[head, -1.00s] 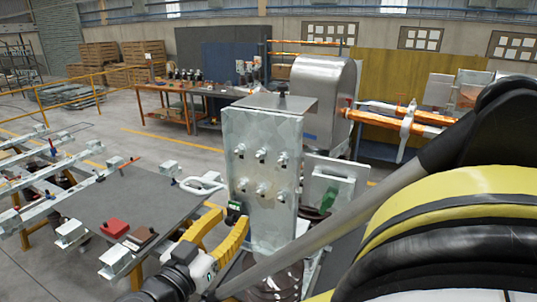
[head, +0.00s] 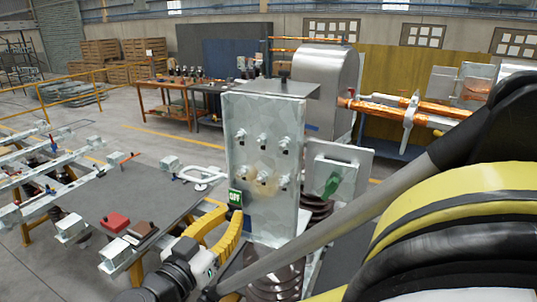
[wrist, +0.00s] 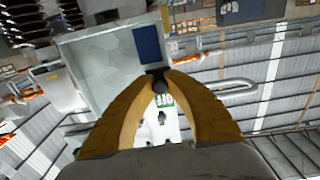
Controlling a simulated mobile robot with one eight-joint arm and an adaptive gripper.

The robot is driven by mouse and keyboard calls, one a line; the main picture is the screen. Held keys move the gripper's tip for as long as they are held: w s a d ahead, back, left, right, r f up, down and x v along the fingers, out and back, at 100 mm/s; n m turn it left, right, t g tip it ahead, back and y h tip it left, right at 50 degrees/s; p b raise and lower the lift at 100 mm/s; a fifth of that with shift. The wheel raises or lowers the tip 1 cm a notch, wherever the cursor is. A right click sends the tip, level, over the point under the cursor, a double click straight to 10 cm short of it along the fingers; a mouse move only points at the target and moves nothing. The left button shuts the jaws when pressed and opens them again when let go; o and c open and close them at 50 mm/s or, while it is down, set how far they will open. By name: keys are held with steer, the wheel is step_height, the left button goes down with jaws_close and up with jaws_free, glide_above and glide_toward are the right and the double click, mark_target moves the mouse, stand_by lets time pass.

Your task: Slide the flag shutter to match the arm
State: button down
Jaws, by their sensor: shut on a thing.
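A pale galvanized plate box (head: 262,135) with several bolts stands upright in the middle of the head view. A small green flag with white lettering, apparently OFF (head: 236,198), shows at its lower left edge. In the wrist view the green flag (wrist: 164,101) shows between my fingers. My gripper (head: 228,214) has yellow fingers at that lower left edge. In the wrist view its fingertips (wrist: 160,77) are closed around a small dark knob (wrist: 159,86) beside the flag. I take the knob to be the shutter's; the slide behind it is hidden.
A grey plate with a green mark (head: 333,178) stands right of the box, above dark ribbed insulators (head: 315,212). Orange copper bars (head: 390,112) run at the right. A grey table (head: 130,195) at the left carries a red block (head: 115,222). My arm fills the right foreground.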

steer(key=c, duration=1.3)
jaws_free()
steer(key=shift+f, duration=0.1)
steer(key=shift+c, duration=0.2)
steer(key=shift+s, duration=0.1)
steer(key=v, duration=1.2)
